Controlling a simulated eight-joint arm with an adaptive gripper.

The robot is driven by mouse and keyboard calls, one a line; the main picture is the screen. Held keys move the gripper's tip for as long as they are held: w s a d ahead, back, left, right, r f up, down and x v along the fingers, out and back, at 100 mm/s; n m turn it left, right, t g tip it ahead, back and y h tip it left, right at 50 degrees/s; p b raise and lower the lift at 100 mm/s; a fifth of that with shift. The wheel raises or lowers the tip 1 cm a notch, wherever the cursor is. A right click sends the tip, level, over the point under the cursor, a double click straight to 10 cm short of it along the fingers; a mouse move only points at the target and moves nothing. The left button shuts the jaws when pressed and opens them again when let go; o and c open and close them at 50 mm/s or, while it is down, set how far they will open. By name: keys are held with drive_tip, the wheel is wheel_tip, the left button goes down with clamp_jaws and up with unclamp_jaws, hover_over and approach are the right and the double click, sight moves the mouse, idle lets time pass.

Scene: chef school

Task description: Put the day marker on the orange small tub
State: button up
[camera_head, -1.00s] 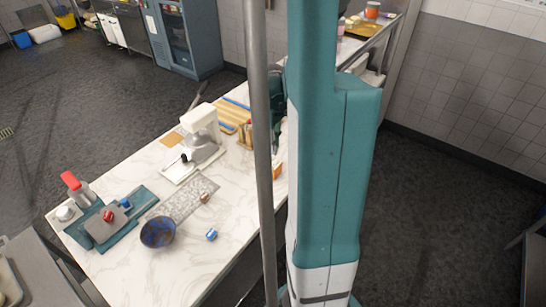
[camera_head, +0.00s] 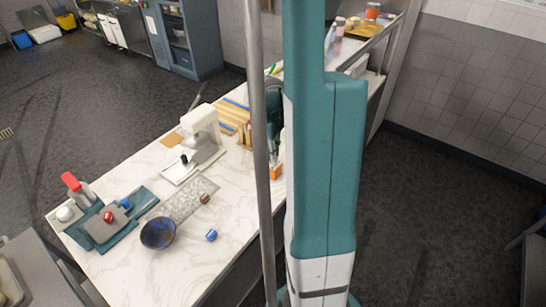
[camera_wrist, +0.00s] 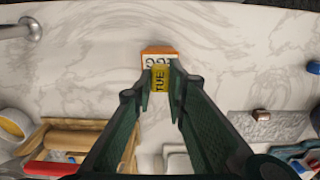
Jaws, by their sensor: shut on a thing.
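My gripper (camera_wrist: 161,88) is shut on a small yellow day marker (camera_wrist: 160,78) that reads "TUE" in the wrist view. The orange small tub (camera_wrist: 157,50) lies just beyond the fingertips, with a white label with dark letters facing the camera. The marker overlaps the tub's near edge in this view; I cannot tell whether they touch. In the head view the orange tub (camera_head: 276,171) shows at the counter's right edge, beside my arm. My arm and a pole hide the marker there.
The marble counter (camera_head: 110,268) holds a white machine (camera_head: 203,128), a blue bowl (camera_head: 158,233), a small blue tub (camera_head: 211,235) and a speckled slab (camera_head: 183,198). Wooden pieces (camera_wrist: 75,135) and a tape roll (camera_wrist: 14,126) lie near my gripper. The counter beyond the orange tub is mostly clear.

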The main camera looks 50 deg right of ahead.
drive_tip(key=shift+f, duration=0.8)
drive_tip(key=shift+f, duration=0.15)
drive_tip(key=o, duration=0.8)
drive_tip(key=shift+c, duration=0.2)
wheel_tip(320, 180, up, 12)
drive_tip(key=shift+r, duration=0.2)
idle(0.7)
